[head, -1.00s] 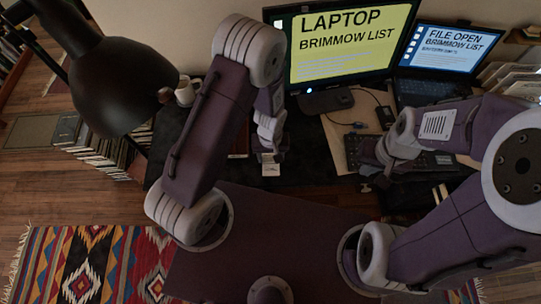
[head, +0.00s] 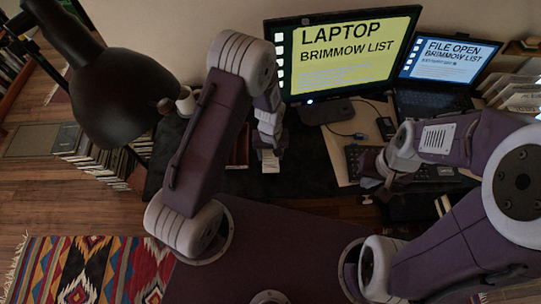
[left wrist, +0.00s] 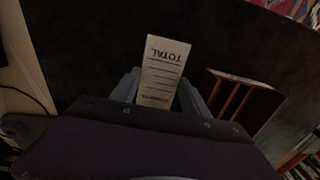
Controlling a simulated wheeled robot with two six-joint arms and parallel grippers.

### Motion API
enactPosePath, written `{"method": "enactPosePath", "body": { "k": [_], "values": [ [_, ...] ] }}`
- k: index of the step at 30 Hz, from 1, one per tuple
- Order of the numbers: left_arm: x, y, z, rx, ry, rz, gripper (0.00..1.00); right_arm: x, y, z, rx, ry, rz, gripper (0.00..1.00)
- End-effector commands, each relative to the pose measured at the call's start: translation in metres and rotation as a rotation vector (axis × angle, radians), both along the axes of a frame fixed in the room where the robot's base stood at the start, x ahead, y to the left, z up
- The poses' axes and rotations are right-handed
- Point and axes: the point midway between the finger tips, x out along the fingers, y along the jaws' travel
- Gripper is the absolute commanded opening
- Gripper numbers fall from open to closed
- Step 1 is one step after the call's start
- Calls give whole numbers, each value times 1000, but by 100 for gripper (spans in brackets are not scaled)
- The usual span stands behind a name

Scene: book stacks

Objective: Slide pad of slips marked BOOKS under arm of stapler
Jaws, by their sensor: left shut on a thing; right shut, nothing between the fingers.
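A white paper slip or pad (left wrist: 160,72) shows in the left wrist view. Its print reads TOTAL, upside down, with ruled lines below; I cannot read BOOKS on it. My left gripper (left wrist: 158,92) is shut on it, one finger on each side. In the head view the pad (head: 270,161) is a small pale patch below my left gripper (head: 269,145), over the dark desk mat. My right gripper (head: 371,180) is shut and empty near the desk's front right, beside the keyboard. I cannot make out a stapler in either view.
A reddish-brown divided wooden box (left wrist: 243,100) stands right of the pad in the wrist view. The monitor (head: 350,50), laptop (head: 440,75), keyboard (head: 430,165) and a cable are behind and right. A black lamp (head: 120,95) hangs at left. The dark mat (head: 310,165) is clear between the grippers.

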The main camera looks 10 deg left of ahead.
Motion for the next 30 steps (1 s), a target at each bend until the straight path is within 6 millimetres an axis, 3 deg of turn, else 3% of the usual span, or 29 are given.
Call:
{"method": "enactPosePath", "body": {
  "k": [11,12,14,15,24,30],
  "values": [
    [0,0,0,0,0,0,10,0,0,0,0,0,0,0],
    [0,0,0,0,0,0,59,0,0,0,0,0,0,0],
    [0,0,0,0,0,0,76,0,0,0,0,0,0,0],
    [0,0,0,0,0,0,79,0,0,0,0,0,0,0],
    [0,0,2,-1,-1,0,79,0,0,0,0,0,0,0],
    [2,0,38,-2,-6,0,79,0,0,1,0,0,0,0]
  ]
}}
